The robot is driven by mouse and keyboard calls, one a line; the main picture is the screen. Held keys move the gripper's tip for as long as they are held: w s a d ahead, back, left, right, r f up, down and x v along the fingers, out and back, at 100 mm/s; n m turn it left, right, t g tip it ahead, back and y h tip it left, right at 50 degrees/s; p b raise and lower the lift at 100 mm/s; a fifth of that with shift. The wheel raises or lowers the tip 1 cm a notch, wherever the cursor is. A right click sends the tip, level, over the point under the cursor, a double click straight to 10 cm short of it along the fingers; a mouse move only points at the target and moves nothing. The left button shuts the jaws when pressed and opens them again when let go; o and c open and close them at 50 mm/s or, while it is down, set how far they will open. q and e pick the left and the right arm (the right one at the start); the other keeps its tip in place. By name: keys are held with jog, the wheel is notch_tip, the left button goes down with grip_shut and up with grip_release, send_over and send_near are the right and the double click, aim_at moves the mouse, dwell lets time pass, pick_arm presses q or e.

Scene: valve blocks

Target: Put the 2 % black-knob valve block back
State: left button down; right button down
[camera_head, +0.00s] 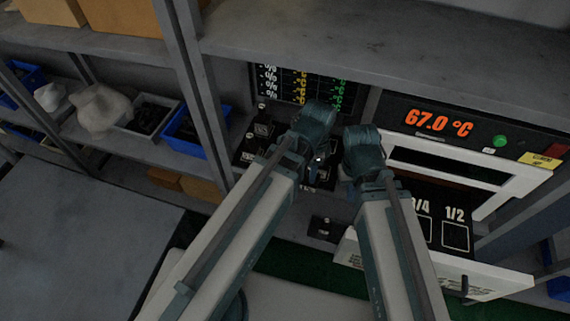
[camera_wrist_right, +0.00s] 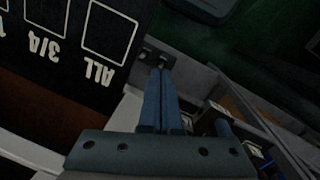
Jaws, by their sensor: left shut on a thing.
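My left gripper (camera_head: 318,160) is over the black slotted panel (camera_head: 245,152) on the middle shelf. It is shut on a small valve block, which the gripper hides almost entirely, so its knob and marking cannot be read. My right gripper (camera_head: 350,182) is just to the right, in front of the white-framed machine. In the right wrist view the right gripper's two fingers (camera_wrist_right: 161,75) lie side by side with nothing visible between them. A small dark block (camera_head: 327,229) with a pale spot lies below the grippers.
A chart (camera_head: 302,88) with % signs and yellow and green symbols stands behind the panel. The machine's display (camera_head: 439,122) reads 67.0 °C. Blue bins (camera_head: 185,132) stand on the left shelf, beyond a grey post.

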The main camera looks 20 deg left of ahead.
pick_arm(q)
jog(key=shift+s+d+f+n, duration=0.15)
jog(key=shift+s+d+n, duration=0.15)
jog(key=shift+s+d, duration=0.5)
jog(key=w+a+f+b, duration=0.1)
jog(key=w+a, duration=0.9)
jog(key=a, duration=0.1)
jog(key=shift+f, duration=0.2)
jog(key=shift+w, duration=0.15)
jog(key=f+b, duration=0.3)
jog(key=b, duration=0.1)
jog(key=shift+w+a+f, duration=0.3)
jog(key=shift+w+a, duration=0.05)
jog(key=shift+a, duration=0.05)
jog(key=shift+f, duration=0.2)
jog(key=c, duration=0.5)
grip_release()
jog(key=shift+c, duration=0.2)
